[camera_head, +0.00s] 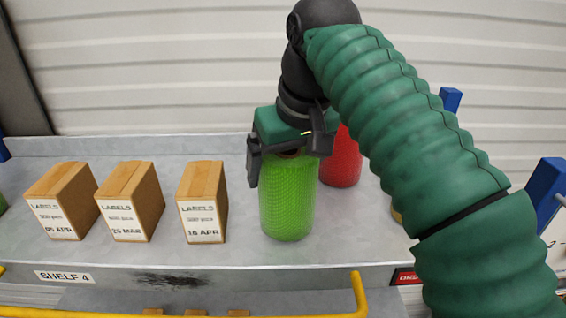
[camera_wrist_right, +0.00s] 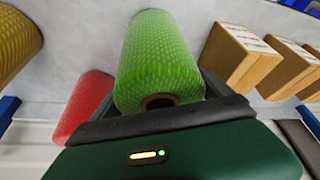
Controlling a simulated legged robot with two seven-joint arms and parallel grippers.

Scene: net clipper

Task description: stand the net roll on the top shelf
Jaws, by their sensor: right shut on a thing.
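A green net roll (camera_head: 288,200) is upright over the top shelf (camera_head: 345,235), near its front edge. I cannot tell whether its base touches the shelf. My right gripper (camera_head: 286,153) comes from above, with its fingers shut on the roll's upper end. In the right wrist view the green roll (camera_wrist_right: 160,62) lies between the fingers, its open core facing me. My left gripper is not in view.
A red net roll (camera_head: 341,160) stands just behind and right of the green one. A yellow roll (camera_wrist_right: 17,42) shows in the right wrist view. Label boxes (camera_head: 203,202) stand to the left, with a gap between the nearest box and the green roll.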

